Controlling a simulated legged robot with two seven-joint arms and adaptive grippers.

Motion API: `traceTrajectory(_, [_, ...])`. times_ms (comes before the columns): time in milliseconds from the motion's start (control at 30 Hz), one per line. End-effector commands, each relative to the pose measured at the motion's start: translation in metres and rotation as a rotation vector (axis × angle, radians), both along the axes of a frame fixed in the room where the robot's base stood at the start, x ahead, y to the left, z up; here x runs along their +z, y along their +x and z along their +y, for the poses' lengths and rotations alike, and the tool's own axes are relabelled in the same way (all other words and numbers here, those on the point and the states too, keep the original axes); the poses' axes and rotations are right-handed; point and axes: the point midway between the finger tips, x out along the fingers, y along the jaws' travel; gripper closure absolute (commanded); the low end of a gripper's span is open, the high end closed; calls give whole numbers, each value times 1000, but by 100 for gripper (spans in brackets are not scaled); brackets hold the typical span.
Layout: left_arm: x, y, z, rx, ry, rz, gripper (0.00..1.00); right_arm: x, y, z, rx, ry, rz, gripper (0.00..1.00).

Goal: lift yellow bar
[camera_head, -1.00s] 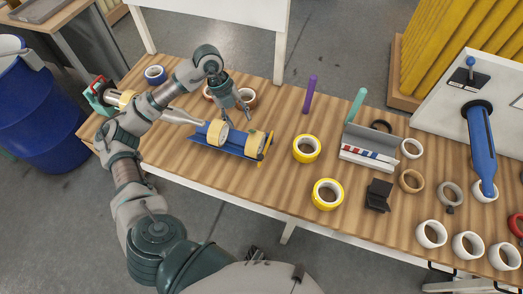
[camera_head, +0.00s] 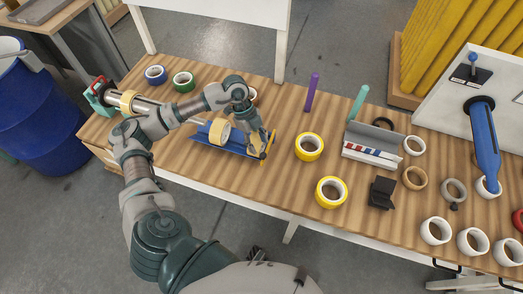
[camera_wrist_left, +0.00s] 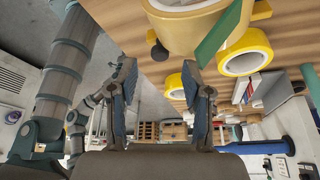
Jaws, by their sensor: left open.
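The yellow bar (camera_head: 269,146) stands at the right end of the blue tape holder (camera_head: 204,128) on the wooden table in the head view. My left gripper (camera_head: 257,146) is over that end of the holder, close beside the bar. It partly hides the bar and a tan tape roll on the holder. Contact with the bar cannot be told. In the left wrist view the jaws (camera_wrist_left: 160,72) are apart with nothing held between them. A yellow shape shows behind the right finger there; I cannot tell whether it is the bar. My right gripper is not in view.
Another tan roll (camera_head: 220,133) sits on the holder. Two yellow rolls (camera_head: 309,147) (camera_head: 331,192) lie to the right. A purple post (camera_head: 311,93) stands behind. A grey tray (camera_head: 370,148) and several white rolls fill the right side. The front middle table is clear.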

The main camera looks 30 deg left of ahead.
Motion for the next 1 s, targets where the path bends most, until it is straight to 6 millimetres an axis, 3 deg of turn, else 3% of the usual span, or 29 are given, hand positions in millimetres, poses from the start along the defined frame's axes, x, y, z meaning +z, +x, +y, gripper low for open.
traceTrajectory(100, [-20,-2,-9,-2,-1,2,51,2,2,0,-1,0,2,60])
traceTrajectory(233, [-33,-2,-15,-2,1,-1,51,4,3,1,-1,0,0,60])
traceTrajectory(600, [-39,-3,-17,-1,-1,-2,51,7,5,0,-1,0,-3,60])
traceTrajectory(633, [-39,-3,-17,0,-1,-2,53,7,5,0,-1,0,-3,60])
traceTrajectory(800, [-39,-2,-17,0,-1,-2,96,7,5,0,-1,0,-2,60])
traceTrajectory(833, [-39,-2,-17,0,-1,-2,100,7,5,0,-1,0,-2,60])
traceTrajectory(1000, [-39,-2,-17,0,0,-2,100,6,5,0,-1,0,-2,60])
